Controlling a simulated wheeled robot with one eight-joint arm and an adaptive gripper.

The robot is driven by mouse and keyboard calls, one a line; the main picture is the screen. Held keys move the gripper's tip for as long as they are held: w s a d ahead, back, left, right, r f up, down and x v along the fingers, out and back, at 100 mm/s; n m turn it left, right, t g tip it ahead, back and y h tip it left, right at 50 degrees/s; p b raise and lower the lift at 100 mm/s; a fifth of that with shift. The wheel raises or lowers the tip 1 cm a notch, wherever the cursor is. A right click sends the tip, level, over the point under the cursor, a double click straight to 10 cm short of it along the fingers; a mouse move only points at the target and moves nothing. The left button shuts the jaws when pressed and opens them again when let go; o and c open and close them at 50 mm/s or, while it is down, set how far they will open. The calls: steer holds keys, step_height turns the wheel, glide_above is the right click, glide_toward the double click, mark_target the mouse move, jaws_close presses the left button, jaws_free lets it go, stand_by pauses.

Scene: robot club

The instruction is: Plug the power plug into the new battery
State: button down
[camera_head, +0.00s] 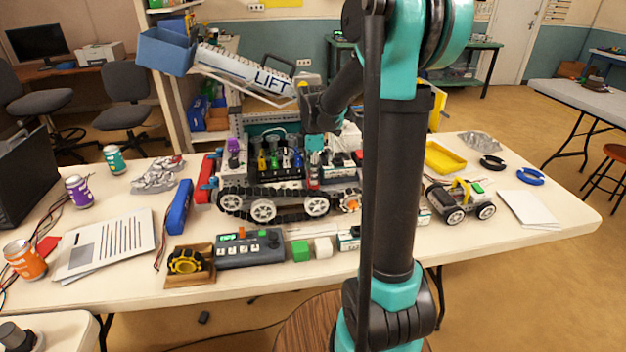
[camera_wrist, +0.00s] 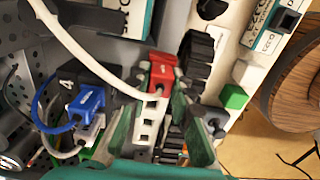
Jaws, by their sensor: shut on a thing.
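My gripper (camera_head: 315,145) is over the right part of the tracked robot (camera_head: 262,205) on the table. A white strip with dark square openings (camera_wrist: 149,125) shows between the fingers. A blue plug (camera_wrist: 88,102) with a blue cable is to the left. I cannot tell which part is the new battery or whether the red plug is seated.
The robot's raised LIFT arm (camera_head: 245,72) carries a blue bin (camera_head: 165,50). A blue pack (camera_head: 180,206) with wires, a grey control box (camera_head: 250,248) and a green cube (camera_head: 300,250) lie around it. A small wheeled robot (camera_head: 460,200) stands to the right.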

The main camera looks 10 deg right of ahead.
steer(key=shift+r, duration=1.95)
steer(key=c, duration=2.1)
jaws_free()
jaws_close()
steer(key=w+d+r, duration=0.5)
steer(key=d+r, duration=0.2)
steer(key=d, duration=0.3)
steer(key=shift+s+a+f, duration=0.1)
steer(key=shift+f, duration=0.9)
steer(key=shift+s+a+f, duration=0.1)
steer(key=shift+f, duration=0.85)
steer(key=shift+f, duration=1.15)
steer(key=o, duration=0.8)
jaws_free()
